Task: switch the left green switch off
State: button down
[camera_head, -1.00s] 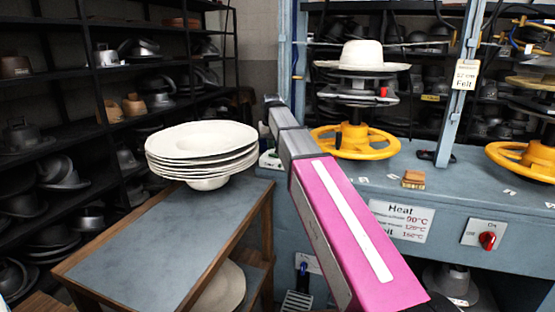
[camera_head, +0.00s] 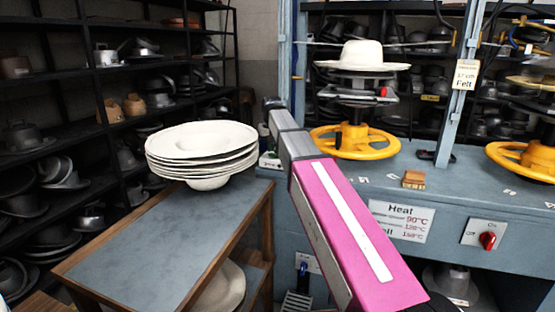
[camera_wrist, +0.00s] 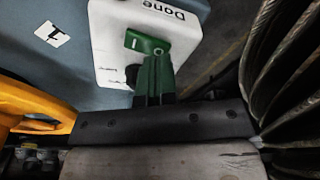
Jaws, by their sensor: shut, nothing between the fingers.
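A white panel (camera_wrist: 105,50) labelled "Done" shows in the wrist view, with a green switch (camera_wrist: 147,42) on it. A dark round part beside the switch is partly hidden by my fingers. My gripper (camera_wrist: 155,62) is shut and empty, its narrow dark-green fingers together, with their tips right at the switch's lower edge. I cannot tell whether they touch it. In the head view, part of the white panel (camera_head: 269,161) shows at the left end of the blue-grey press bench, and my arm hides the gripper.
A stack of white hats (camera_head: 200,150) stands on a wood-edged table (camera_head: 135,255) left of the panel. A yellow handwheel (camera_head: 355,146) carries a white hat (camera_head: 362,54) above it. A red switch (camera_head: 488,240) sits on the bench front. Dark shelves fill the left.

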jog(key=shift+f, duration=0.7)
dwell(0.4)
jog(key=shift+r, duration=3.55)
